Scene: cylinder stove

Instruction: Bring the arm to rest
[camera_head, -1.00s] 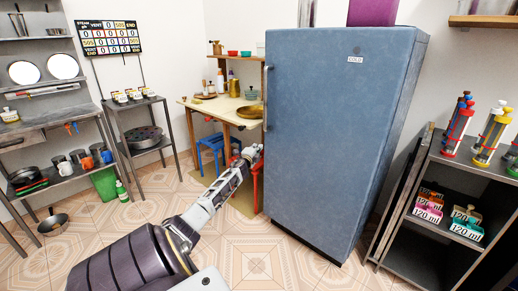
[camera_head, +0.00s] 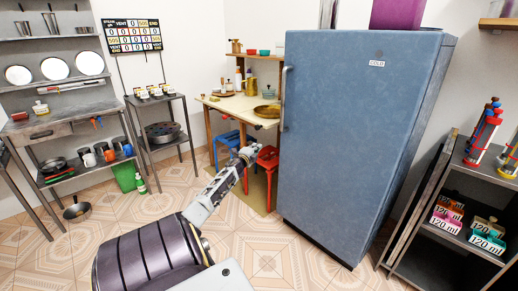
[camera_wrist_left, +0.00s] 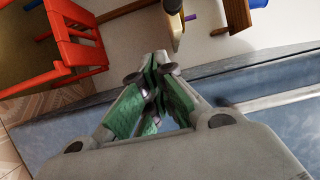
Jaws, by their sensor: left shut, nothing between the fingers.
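My left arm reaches from the bottom of the head view toward the middle of the room. My left gripper (camera_head: 247,154) is at its far end, in front of a red stool and left of the blue fridge (camera_head: 355,140). In the left wrist view the gripper's green-padded fingers (camera_wrist_left: 158,90) are closed together with nothing between them. The fridge's blue surface (camera_wrist_left: 270,150) lies below and right of the fingers there. My right gripper is not in view.
A red stool (camera_head: 267,158) and a blue stool (camera_head: 228,140) stand under the wooden table (camera_head: 222,106). A dark shelf (camera_head: 440,255) with labelled boxes stands at right. Metal shelving (camera_head: 60,130) and a cart (camera_head: 165,140) line the left. Tiled floor (camera_head: 265,255) is open in front.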

